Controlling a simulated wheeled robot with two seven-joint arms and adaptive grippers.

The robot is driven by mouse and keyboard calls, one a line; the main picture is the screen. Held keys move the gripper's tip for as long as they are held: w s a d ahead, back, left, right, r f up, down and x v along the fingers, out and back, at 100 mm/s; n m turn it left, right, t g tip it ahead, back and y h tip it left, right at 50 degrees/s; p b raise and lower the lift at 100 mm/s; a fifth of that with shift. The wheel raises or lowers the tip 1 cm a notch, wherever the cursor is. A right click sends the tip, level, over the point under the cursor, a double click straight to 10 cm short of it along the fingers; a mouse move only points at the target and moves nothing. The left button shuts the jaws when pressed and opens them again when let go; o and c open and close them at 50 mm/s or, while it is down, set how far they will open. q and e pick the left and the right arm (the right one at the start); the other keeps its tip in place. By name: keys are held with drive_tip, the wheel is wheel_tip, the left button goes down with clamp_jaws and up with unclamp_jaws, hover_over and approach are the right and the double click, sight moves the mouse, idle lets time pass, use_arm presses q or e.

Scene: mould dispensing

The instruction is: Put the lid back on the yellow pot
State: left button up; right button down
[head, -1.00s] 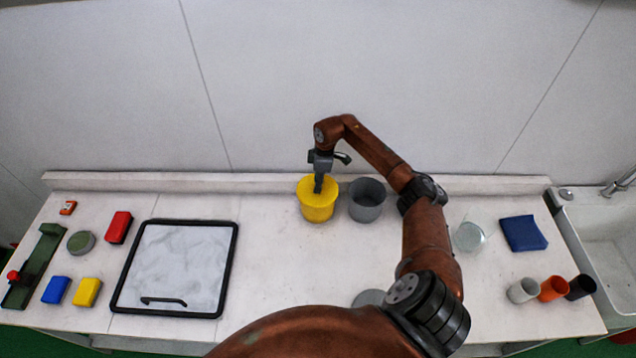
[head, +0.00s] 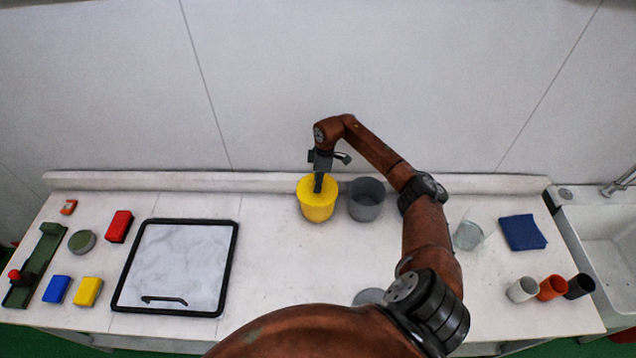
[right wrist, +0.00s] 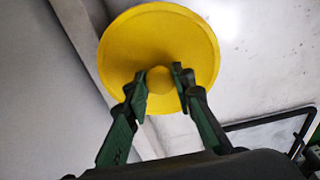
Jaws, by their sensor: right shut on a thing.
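The yellow pot (head: 317,211) stands at the back middle of the table, beside an open grey pot. Its yellow lid (head: 306,183) is on top of the pot's rim; from above I cannot tell whether it is fully seated. My right gripper (head: 319,186) points down over the lid. In the right wrist view, my right gripper (right wrist: 160,83) has its green fingers on either side of the lid's round knob, and the round lid also fills the upper middle (right wrist: 158,35). My left gripper is not in view.
The open grey pot (head: 367,200) stands close to the right of the yellow pot. A black-framed tray (head: 232,268) lies to the left. A clear glass (head: 468,235) and a blue cloth (head: 523,233) are at the right. The table front of the yellow pot is clear.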

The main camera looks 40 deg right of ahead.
drive_tip(key=c, duration=1.6)
unclamp_jaws()
drive_tip(key=shift+o, duration=0.7)
drive_tip(key=o, duration=0.4)
drive_tip(key=shift+r+p, duration=2.8)
drive_tip(key=shift+r, duration=0.75)
drive_tip(key=shift+c, duration=0.6)
clamp_jaws()
